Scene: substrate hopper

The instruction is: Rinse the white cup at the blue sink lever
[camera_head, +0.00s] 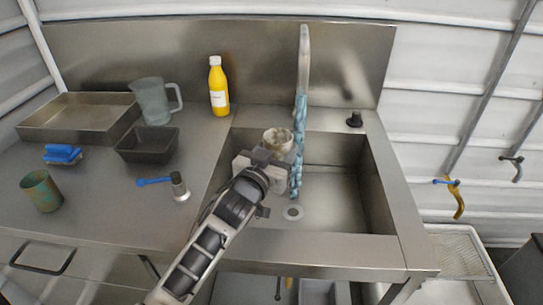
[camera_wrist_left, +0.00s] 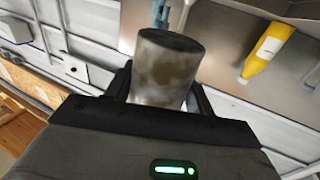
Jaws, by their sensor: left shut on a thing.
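The white cup (camera_head: 278,138) is off-white with brown stains, also in the left wrist view (camera_wrist_left: 168,70). My left gripper (camera_head: 264,160) is shut on it and holds it above the sink basin (camera_head: 335,200), with its opening showing in the head view. A bluish streaked column (camera_head: 299,130), looking like running water, comes down from the spout (camera_head: 304,60) just right of the cup. I cannot tell whether it enters the cup. The blue sink lever (camera_head: 155,182) sits on a metal valve left of the basin, its handle pointing left. My right gripper is not in view.
A yellow bottle (camera_head: 218,88), clear jug (camera_head: 153,102), dark tub (camera_head: 147,146), metal tray (camera_head: 75,120), blue brush-like item (camera_head: 62,154) and greenish cup (camera_head: 41,190) stand on the counter. A black knob (camera_head: 354,119) is behind the basin. The basin's right side is clear.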

